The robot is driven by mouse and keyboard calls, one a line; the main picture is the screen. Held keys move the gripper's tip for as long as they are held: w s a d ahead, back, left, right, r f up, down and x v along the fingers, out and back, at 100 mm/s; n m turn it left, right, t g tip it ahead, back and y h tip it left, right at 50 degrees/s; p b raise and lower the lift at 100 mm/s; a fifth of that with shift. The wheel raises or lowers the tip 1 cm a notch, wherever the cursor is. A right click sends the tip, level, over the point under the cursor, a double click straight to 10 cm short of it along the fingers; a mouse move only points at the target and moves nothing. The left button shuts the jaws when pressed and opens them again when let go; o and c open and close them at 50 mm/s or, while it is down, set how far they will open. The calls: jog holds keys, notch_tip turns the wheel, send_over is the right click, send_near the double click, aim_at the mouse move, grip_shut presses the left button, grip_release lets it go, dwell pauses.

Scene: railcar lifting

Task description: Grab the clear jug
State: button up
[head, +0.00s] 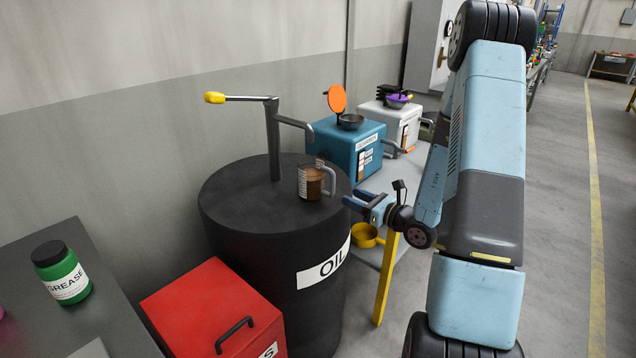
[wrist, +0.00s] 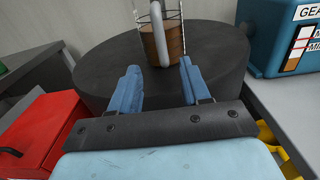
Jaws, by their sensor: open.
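The clear jug (head: 311,180) stands upright on top of the black oil drum (head: 245,235), near the drum's right edge. It holds brown liquid, and its handle is on the right in the head view. In the wrist view the jug (wrist: 161,42) is straight ahead, with its pale handle towards me and its top cut off by the frame. My gripper (head: 364,205) is just right of the drum, apart from the jug. In the wrist view its two blue fingers (wrist: 158,86) are spread and empty, with the jug beyond and between them.
A pump crank with a yellow knob (head: 214,98) rises from the drum behind the jug. A blue box (head: 346,148) and a white box (head: 392,122) stand behind on a bench. A red box (head: 213,311) and a green grease jar (head: 62,272) are at left.

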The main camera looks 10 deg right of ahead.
aim_at(335, 188)
jog(key=x, duration=0.9)
jog(key=shift+w, duration=0.4)
jog(key=shift+c, duration=0.2)
grip_shut()
